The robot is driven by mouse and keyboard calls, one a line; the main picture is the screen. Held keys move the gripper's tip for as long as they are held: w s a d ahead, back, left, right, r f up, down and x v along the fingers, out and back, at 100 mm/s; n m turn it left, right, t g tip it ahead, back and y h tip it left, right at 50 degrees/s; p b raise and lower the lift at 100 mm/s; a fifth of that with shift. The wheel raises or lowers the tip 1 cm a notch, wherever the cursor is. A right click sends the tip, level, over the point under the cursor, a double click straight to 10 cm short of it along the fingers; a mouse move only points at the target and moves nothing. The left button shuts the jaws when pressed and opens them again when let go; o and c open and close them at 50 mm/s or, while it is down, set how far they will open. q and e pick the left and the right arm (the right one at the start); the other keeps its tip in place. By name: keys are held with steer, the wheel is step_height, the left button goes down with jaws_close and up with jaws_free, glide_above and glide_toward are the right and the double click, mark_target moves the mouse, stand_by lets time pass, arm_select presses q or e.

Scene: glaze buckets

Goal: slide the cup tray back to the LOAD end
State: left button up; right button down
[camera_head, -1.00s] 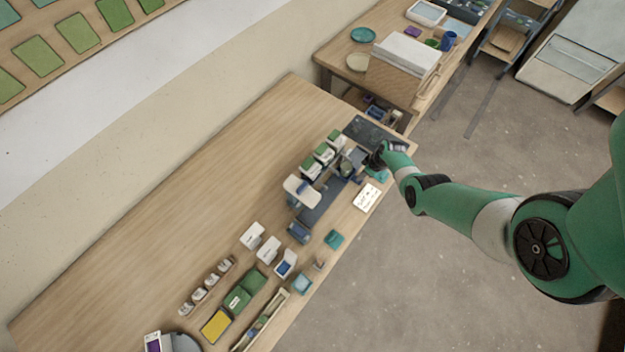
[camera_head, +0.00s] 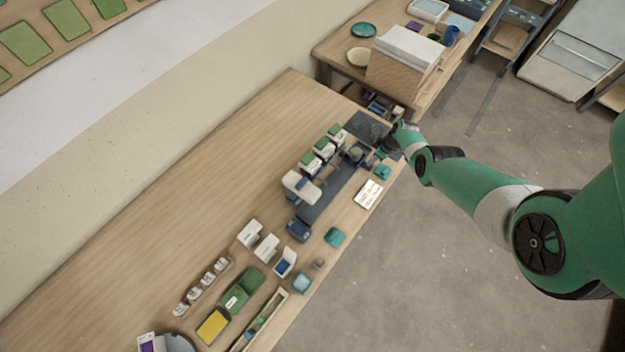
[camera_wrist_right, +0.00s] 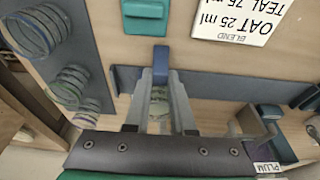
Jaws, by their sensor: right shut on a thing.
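In the right wrist view, my right gripper (camera_wrist_right: 160,78) is shut on the blue tab (camera_wrist_right: 160,60) of the cup tray. A pale cup (camera_wrist_right: 158,97) shows between the fingers. In the head view the tray (camera_head: 357,154) is small, at the far upper right end of the dark blue rail (camera_head: 326,194), beside the dark mat. My right gripper (camera_head: 389,150) is at its right side, partly hidden by its own wrist. Most of the tray is hidden by the fingers in the wrist view. My left gripper is not in view.
The dark mat (camera_head: 362,124) lies just beyond the tray; ringed clear cups (camera_wrist_right: 70,85) stand on it. White green-topped containers (camera_head: 323,149) line the rail's left side. A recipe card (camera_head: 369,194) and teal block (camera_head: 383,173) lie near the table edge. Bare table is at left.

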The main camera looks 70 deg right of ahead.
steer(key=shift+s+d+f+b, duration=0.1)
steer(key=shift+s+d+b, duration=0.05)
steer(key=shift+d+b, duration=0.35)
steer(key=shift+s+d+f+b, duration=0.15)
steer(key=shift+d+b, duration=0.2)
steer(key=shift+d, duration=0.25)
steer(key=shift+s+d+r+b, duration=0.1)
steer(key=shift+d+r+b, duration=0.05)
steer(key=shift+d+b, duration=0.2)
steer(key=shift+r, duration=0.1)
steer(key=c, duration=0.8)
jaws_free()
steer(key=shift+c, duration=0.2)
step_height(320, 180, up, 7)
steer(key=p, duration=0.7)
